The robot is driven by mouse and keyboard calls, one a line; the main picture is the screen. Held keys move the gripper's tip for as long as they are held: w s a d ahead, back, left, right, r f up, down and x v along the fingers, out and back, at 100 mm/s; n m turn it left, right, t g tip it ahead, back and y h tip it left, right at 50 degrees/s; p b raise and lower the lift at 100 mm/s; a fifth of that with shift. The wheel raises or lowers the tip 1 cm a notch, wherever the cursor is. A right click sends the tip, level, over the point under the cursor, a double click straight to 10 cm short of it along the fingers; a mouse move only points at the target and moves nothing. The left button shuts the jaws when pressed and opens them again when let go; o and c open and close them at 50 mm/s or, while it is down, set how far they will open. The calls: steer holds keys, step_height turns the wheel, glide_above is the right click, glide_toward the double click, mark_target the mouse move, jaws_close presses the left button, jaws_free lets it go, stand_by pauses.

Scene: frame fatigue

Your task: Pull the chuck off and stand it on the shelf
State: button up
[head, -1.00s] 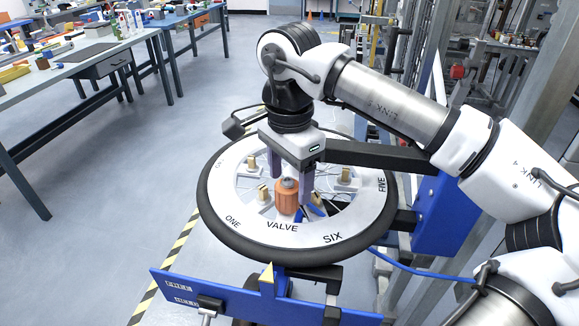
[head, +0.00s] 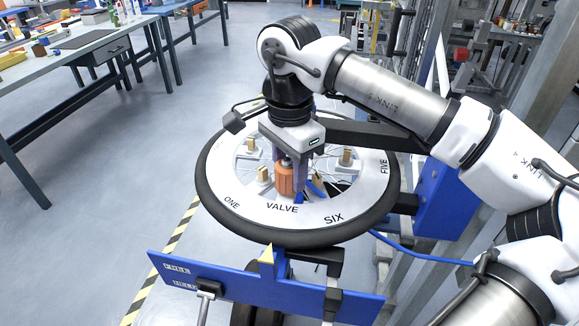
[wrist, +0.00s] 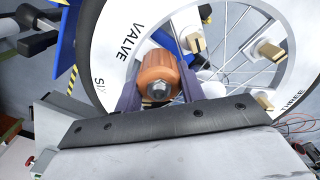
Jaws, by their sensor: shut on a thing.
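The chuck (head: 286,181) is an orange-brown ribbed cylinder with a metal nut on top. It stands upright at the wheel's white ring (head: 283,209), near the word VALVE. In the wrist view the chuck (wrist: 152,68) shows end-on, with the nut facing the camera. My gripper (head: 287,174) points down from above, with one purple-grey finger on each side of the chuck. In the wrist view my gripper (wrist: 158,76) is shut on it. The chuck's lower end and what it sits on are hidden. I cannot tell which surface is the shelf.
Several pale blocks with brass pieces, such as this one (head: 346,157), stand around the wheel among the spokes. A black tyre (head: 236,231) rims the wheel. A blue labelled panel (head: 240,287) stands in front, with a yellow pointer (head: 266,255). Workbenches (head: 75,55) stand at far left.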

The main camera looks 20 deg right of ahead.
mark_target(289, 163)
steer(key=c, duration=0.5)
steer(key=shift+r, duration=0.2)
steer(key=shift+r+p, duration=1.25)
steer(key=shift+r, duration=0.5)
steer(key=shift+r+p, duration=1.35)
steer(key=shift+r, duration=0.7)
steer(key=shift+f, duration=0.1)
steer(key=shift+f+b, duration=1.95)
steer(key=shift+f, duration=0.95)
